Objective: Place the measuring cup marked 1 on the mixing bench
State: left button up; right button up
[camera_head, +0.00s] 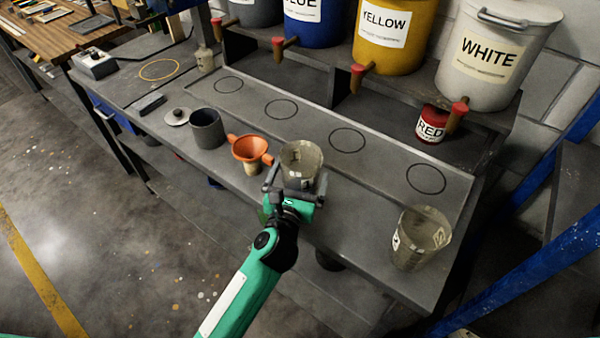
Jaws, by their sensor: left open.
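Two translucent, stained measuring cups stand on the grey bench (345,215). One measuring cup (302,155) is at the middle front, right at my left gripper. The other measuring cup (421,237) is near the bench's right front corner and has a pale label on its side. I cannot read the marking on either cup. My left gripper (295,180) is open, with its fingers at the near side of the middle cup; they hide its lower part. I cannot tell whether they touch it. My right gripper is not in view.
An orange funnel (250,150) stands just left of the middle cup, with a grey pot (207,128) beyond. Black circles (347,139) mark the bench behind. Yellow (384,32) and white (490,55) buckets with red-handled taps stand above; a red can (431,125) sits below.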

pick_arm(q)
jog(key=b+v, duration=0.1)
jog(key=v, duration=0.9)
jog(key=shift+s+b, duration=0.3)
jog(key=shift+s, duration=0.05)
